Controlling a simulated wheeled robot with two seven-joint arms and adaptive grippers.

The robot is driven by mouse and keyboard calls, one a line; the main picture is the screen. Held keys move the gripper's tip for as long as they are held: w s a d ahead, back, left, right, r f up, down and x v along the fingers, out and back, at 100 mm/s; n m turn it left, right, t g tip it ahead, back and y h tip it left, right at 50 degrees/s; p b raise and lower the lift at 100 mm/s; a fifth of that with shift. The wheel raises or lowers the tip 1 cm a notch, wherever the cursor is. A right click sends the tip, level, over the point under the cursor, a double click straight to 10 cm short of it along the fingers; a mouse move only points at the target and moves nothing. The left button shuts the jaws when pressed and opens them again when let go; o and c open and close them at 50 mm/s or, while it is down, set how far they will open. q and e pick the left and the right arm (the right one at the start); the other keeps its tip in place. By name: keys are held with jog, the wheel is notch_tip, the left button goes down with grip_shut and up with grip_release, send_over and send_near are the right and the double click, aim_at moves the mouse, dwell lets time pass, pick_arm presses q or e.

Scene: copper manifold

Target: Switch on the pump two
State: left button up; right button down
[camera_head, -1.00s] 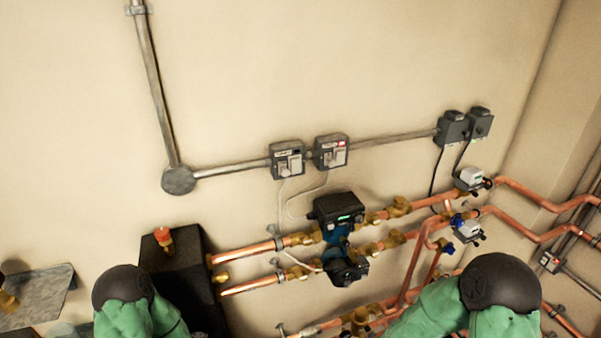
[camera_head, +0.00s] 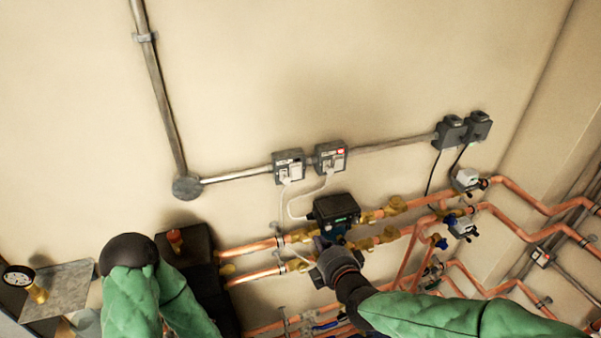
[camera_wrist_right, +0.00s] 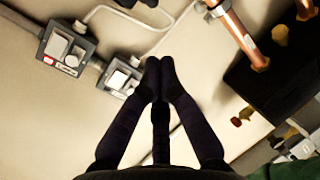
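Two grey switch boxes with white switches sit on the wall conduit: a left box (camera_head: 289,166) and a right box (camera_head: 330,157) with a red mark. Both show in the wrist view, the red-marked box (camera_wrist_right: 66,47) at left and the other box (camera_wrist_right: 121,75) just left of my fingertips. Labels and switch positions are too small to read. A black pump head (camera_head: 335,208) with a green display sits on the copper pipes below. My right gripper (camera_head: 324,244) is in front of the pipes. In the wrist view its fingertips (camera_wrist_right: 160,75) are together, with nothing visible between them.
Copper pipes (camera_head: 250,247) with brass fittings run below the boxes. White cables (camera_head: 300,207) hang from the boxes towards the pumps. Two dark boxes (camera_head: 463,130) are at the conduit's right end. The wall above the conduit is clear.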

aim_at(297, 177)
pick_arm(q)
jog(key=r+p, duration=0.2)
jog(key=r, duration=0.1)
jog(key=shift+w+d, duration=0.15)
jog(key=shift+d, duration=0.05)
pick_arm(e)
notch_tip(297, 177, up, 11)
jog(key=n+t, duration=0.2)
jog(key=n, duration=0.1)
jog(key=shift+s+a+y, duration=0.2)
jog(key=shift+a+y, duration=0.15)
jog(key=shift+y, duration=0.05)
jog(key=shift+w+f, duration=0.1)
jog(key=shift+w, duration=0.05)
pick_arm(q)
jog(key=shift+r+p, duration=0.55)
jog(key=shift+p, duration=0.2)
pick_arm(e)
jog(key=x, duration=1.3)
jog(key=shift+w+a, duration=0.15)
jog(key=shift+w, duration=0.25)
